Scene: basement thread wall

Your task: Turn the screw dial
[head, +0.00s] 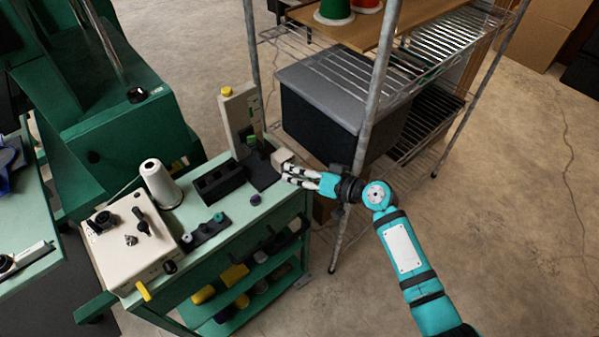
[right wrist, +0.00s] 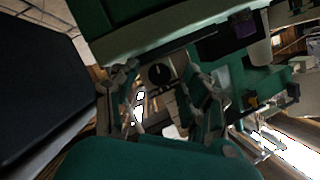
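The likely screw dial (right wrist: 158,74) is a round black knob with a pale pointer line, seen in the right wrist view on a beige face. In the head view I cannot make it out; a beige block (head: 282,157) at the cart's right end is close to my fingers. My right gripper (head: 287,174) reaches in from the right beside this block. In the right wrist view the gripper (right wrist: 163,105) has its fingers spread, one on each side of the dial. I cannot tell whether they touch it. My left gripper is not in view.
The green cart (head: 235,220) carries a white thread cone (head: 160,185), a beige machine box (head: 130,240) and an upright beige device with a yellow cap (head: 240,112). A wire shelf with a black bin (head: 335,105) stands close behind my right gripper. Floor at right is clear.

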